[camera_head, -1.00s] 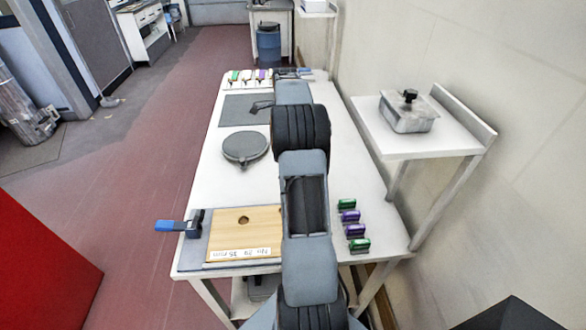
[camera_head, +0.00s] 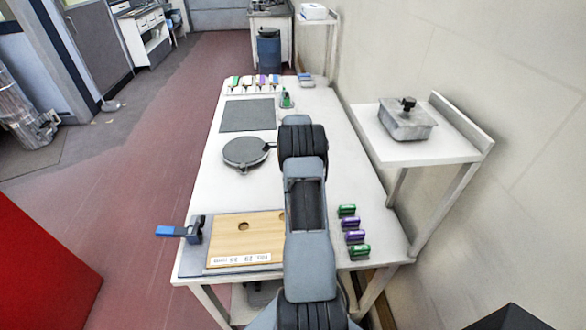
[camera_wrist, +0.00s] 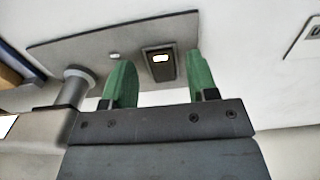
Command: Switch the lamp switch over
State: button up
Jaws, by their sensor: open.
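In the wrist view a dark switch box (camera_wrist: 160,63) with a small lit white part sits on a grey plate. I take it for the lamp switch; which way it is set I cannot tell. My gripper (camera_wrist: 161,82) is open, its two green fingers apart and empty. In the picture the switch lies between the fingertips, nearer the right one; no contact shows. In the head view my arm hides the gripper, and I cannot make out the switch there.
In the wrist view a grey post (camera_wrist: 76,88) stands left of the fingers. In the head view the white table holds a round dark lidded thing (camera_head: 245,152), a wooden board (camera_head: 245,240) and several green and purple blocks (camera_head: 351,223). A side shelf (camera_head: 440,148) carries a metal box (camera_head: 406,122).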

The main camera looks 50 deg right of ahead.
jog(key=shift+f, duration=0.7)
jog(key=c, duration=0.9)
jog(key=shift+s+d+t+y+b, duration=0.2)
jog(key=shift+t+y+b, duration=0.15)
jog(key=shift+t+y, duration=0.3)
jog(key=shift+r+t+y, duration=0.2)
jog(key=shift+t+y, duration=0.15)
jog(key=shift+y, duration=0.1)
